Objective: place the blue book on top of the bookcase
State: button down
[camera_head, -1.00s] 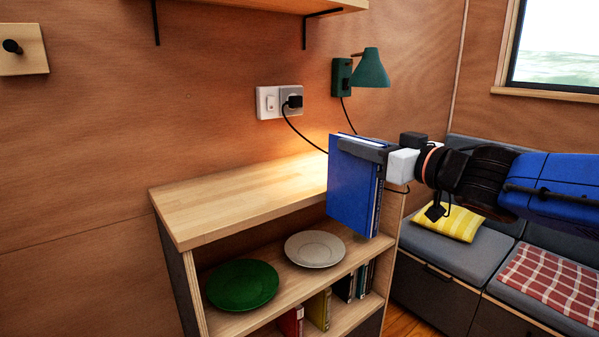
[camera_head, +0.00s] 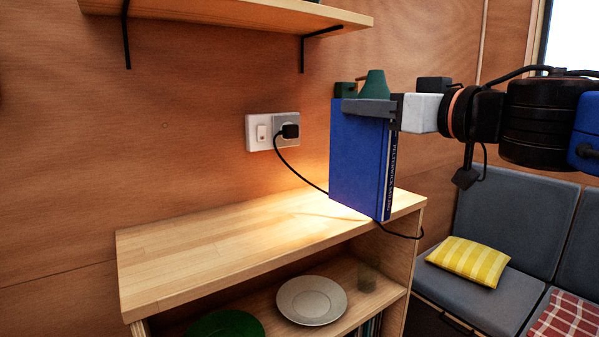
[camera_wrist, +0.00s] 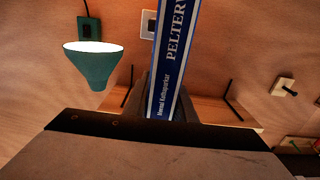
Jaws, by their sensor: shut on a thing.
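The blue book (camera_head: 360,155) is upright in my gripper (camera_head: 370,108), which is shut on its top part. In the head view the book's lower edge appears over the right part of the bookcase top (camera_head: 230,240); I cannot tell whether it touches. The bookcase top is bare light wood with lamp light on it. In the wrist view the book's spine (camera_wrist: 175,60) with white lettering points away from my gripper (camera_wrist: 160,105).
A green wall lamp (camera_head: 375,85) is partly hidden behind my gripper; it also shows in the wrist view (camera_wrist: 93,65). A wall shelf (camera_head: 230,15) hangs above. A socket with a plug (camera_head: 272,131) has a cable. A grey plate (camera_head: 311,300) and green plate (camera_head: 226,325) sit below the top.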

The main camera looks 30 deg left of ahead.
jog(key=x, duration=1.8)
notch_tip(320, 180, down, 7)
jog(key=shift+w+a, duration=0.2)
jog(key=shift+a, duration=0.2)
jog(key=shift+f, duration=0.15)
jog(key=c, duration=1.5)
grip_release()
